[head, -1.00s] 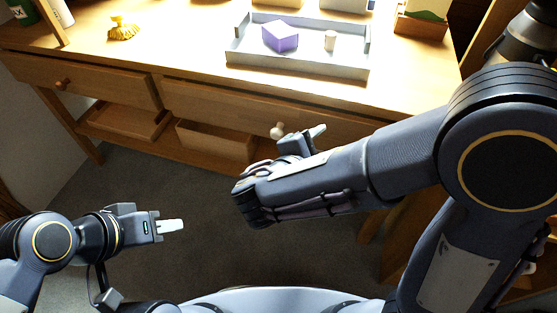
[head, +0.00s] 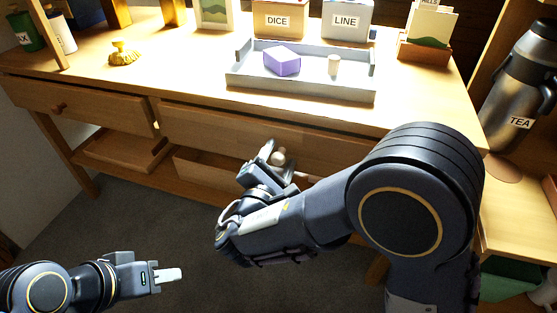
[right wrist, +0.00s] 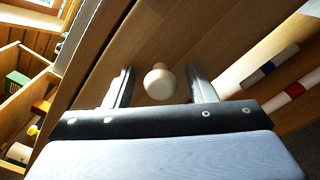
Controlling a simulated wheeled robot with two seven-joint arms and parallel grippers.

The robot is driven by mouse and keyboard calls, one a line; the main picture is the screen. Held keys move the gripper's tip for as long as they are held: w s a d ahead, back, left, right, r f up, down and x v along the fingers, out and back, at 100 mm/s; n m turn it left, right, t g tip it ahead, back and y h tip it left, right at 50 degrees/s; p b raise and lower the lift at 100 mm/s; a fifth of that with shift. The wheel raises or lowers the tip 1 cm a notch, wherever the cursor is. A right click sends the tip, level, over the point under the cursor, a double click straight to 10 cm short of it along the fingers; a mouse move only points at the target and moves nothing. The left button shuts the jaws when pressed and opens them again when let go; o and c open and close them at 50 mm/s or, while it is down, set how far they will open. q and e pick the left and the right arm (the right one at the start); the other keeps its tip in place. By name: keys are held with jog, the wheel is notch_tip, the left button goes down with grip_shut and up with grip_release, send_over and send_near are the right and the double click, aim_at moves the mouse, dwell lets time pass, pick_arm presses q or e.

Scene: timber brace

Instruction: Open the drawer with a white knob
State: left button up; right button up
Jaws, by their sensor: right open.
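The white knob (head: 279,156) sits on the front of the wide drawer (head: 225,128), which is closed under the tabletop. My right gripper (head: 272,153) is at the knob. In the right wrist view the knob (right wrist: 160,81) lies between the two fingers of my open right gripper (right wrist: 163,88), with a gap on each side. My left gripper (head: 178,274) is low at the left, away from the desk and empty; whether its fingers are apart is not clear. A second drawer (head: 85,105) at the left has a brown knob (head: 59,107).
A grey tray (head: 300,88) with a purple block (head: 282,61) and a small pale cylinder (head: 334,65) stands on the desk. A gold ornament (head: 124,53) is at the left, a TEA flask (head: 522,85) at the right. Open bins (head: 125,150) lie below the drawers.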

grip_shut()
dwell(0.3)
jog(key=shift+a, duration=0.1)
